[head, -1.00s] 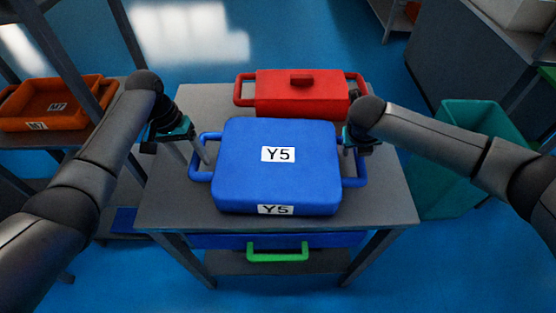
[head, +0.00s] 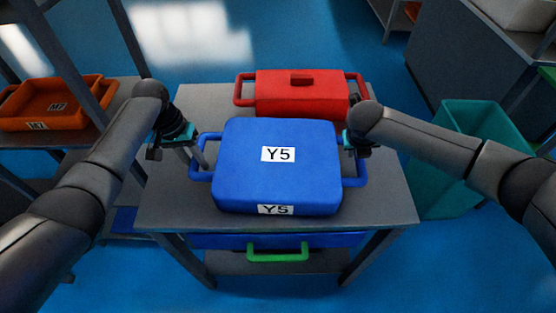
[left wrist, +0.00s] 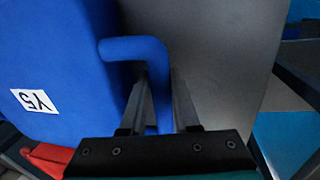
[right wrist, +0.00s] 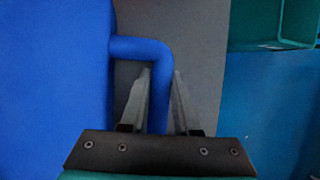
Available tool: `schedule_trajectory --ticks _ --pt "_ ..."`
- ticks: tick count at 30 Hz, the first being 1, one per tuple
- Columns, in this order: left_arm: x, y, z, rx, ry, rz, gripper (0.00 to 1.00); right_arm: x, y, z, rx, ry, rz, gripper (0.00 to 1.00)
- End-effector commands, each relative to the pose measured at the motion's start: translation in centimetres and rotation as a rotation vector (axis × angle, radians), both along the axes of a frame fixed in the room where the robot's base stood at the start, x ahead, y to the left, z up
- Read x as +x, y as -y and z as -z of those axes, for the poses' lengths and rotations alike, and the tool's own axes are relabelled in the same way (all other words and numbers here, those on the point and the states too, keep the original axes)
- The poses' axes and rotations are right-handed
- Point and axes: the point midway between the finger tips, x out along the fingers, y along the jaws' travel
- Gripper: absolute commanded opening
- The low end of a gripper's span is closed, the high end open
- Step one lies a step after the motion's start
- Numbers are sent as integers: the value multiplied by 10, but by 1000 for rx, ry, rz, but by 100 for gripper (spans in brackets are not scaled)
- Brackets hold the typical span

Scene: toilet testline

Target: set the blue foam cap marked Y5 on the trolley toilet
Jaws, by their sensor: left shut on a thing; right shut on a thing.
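The blue Y5-marked piece (head: 240,180) sits on the grey table or trolley top (head: 385,205), with labels on its top and front. It has a blue loop handle on each side. My left gripper (head: 202,158) is shut on the left handle (left wrist: 135,49), which runs between its fingers in the left wrist view. My right gripper (right wrist: 160,78) is shut on the right handle (right wrist: 145,48); its fingertips are mostly hidden in the head view. No toilet shape is recognisable.
A red lidded box (head: 300,98) with handles stands just behind the blue piece. A green handle (head: 278,252) shows on a blue thing below the tabletop. An orange tray (head: 60,100) is on the left rack. A teal bin (head: 465,150) stands to the right.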

Motion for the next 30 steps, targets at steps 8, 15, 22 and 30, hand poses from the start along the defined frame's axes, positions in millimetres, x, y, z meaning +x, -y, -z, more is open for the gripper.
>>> schedule_trajectory --ticks 8,15,22,30 --pt "0 0 0 0 0 0 0 0 0 0 -1 0 0 0" --pt "0 0 0 0 1 0 0 0 0 0 -1 0 0 0" --pt "0 0 -1 0 1 0 0 0 1 -1 -1 1 1 0" --pt "0 0 -10 1 1 0 0 0 1 -10 -1 1 1 0"
